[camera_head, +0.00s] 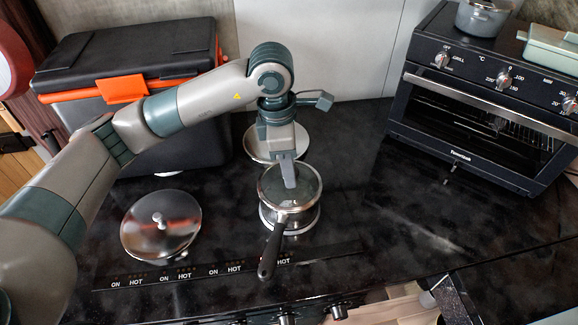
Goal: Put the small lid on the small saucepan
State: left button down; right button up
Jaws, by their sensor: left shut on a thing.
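The small saucepan (299,221) stands on the black cooktop, its dark handle (271,252) pointing to the front. A round, grey-green small lid (306,187) with a shiny rim lies over its mouth and looks about level and centred. My left gripper (289,184) points down above the middle of the lid and is shut on it; the fingers hide the knob. I cannot tell whether the lid's rim rests fully on the pan. My right gripper is not in view.
A shiny lid-like disc with a knob (160,224) lies on the cooktop to the left. A pale round plate (262,146) is behind the saucepan. A black case (150,60) stands back left, and a toaster oven (480,105) back right, with a pot (482,18) on top. The counter right of the saucepan is clear.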

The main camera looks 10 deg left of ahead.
pick_arm(q)
jog(key=shift+f, duration=0.15)
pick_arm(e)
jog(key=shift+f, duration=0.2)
pick_arm(q)
jog(key=c, duration=1.2)
grip_release()
jog(key=shift+r+b, duration=0.4)
jog(key=shift+r, duration=0.25)
notch_tip(320, 180, up, 16)
jog(key=a+b, duration=0.2)
jog(key=b, duration=0.2)
jog(key=shift+s, duration=0.25)
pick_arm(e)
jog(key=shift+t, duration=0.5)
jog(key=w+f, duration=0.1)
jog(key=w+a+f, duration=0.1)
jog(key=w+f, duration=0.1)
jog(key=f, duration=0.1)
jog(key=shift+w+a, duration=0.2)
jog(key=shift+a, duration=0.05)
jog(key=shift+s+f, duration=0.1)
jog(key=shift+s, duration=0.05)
